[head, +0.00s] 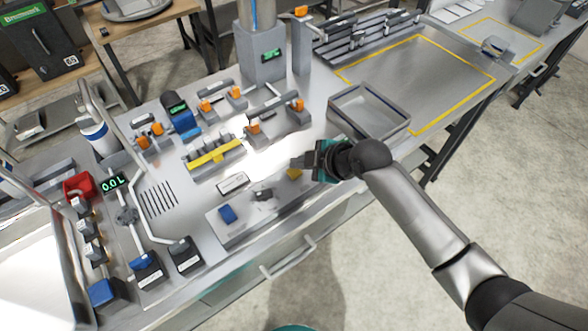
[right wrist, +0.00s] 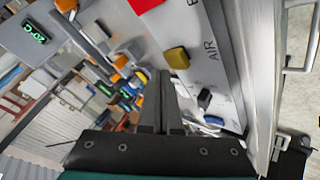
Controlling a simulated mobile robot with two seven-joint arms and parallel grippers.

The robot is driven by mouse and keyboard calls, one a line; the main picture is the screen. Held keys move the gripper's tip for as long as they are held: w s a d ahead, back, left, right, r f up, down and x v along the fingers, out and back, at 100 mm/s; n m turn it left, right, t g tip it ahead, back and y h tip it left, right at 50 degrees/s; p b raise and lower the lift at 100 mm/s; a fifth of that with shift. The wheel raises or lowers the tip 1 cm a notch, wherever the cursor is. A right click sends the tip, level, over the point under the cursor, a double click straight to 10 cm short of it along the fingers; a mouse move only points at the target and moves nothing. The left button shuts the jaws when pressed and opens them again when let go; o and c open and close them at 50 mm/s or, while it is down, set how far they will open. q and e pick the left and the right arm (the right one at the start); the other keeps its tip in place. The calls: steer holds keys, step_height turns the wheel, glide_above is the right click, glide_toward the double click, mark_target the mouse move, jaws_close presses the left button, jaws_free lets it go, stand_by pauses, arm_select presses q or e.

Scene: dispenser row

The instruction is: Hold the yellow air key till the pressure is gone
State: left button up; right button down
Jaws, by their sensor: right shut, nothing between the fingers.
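The yellow air key (head: 295,174) is a small block on the sloped front panel, right of a dark key and a blue key. In the right wrist view the yellow key (right wrist: 177,57) sits beside the printed word AIR, just past my fingertips. My right gripper (head: 302,161) is shut and empty, above and slightly right of the key in the head view. Its closed fingers (right wrist: 160,78) point toward the key's side of the panel. I cannot tell whether they touch it. My left gripper is not in view.
A blue key (head: 228,214) and a dark key (head: 263,194) share the panel. A red part (right wrist: 145,4) shows beyond the yellow key. An open metal tray (head: 368,111) stands behind my right wrist. A green display (head: 115,184) reads 0.0 L.

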mark_target(299, 173)
steer(key=shift+f, duration=0.5)
steer(key=shift+f+b, duration=0.6)
stand_by(2.4)
steer(key=shift+r, duration=0.15)
steer(key=shift+r+p, duration=0.9)
steer(key=shift+p, duration=0.05)
step_height(299, 173, up, 5)
steer(key=p, duration=0.5)
steer(key=shift+r, duration=0.1)
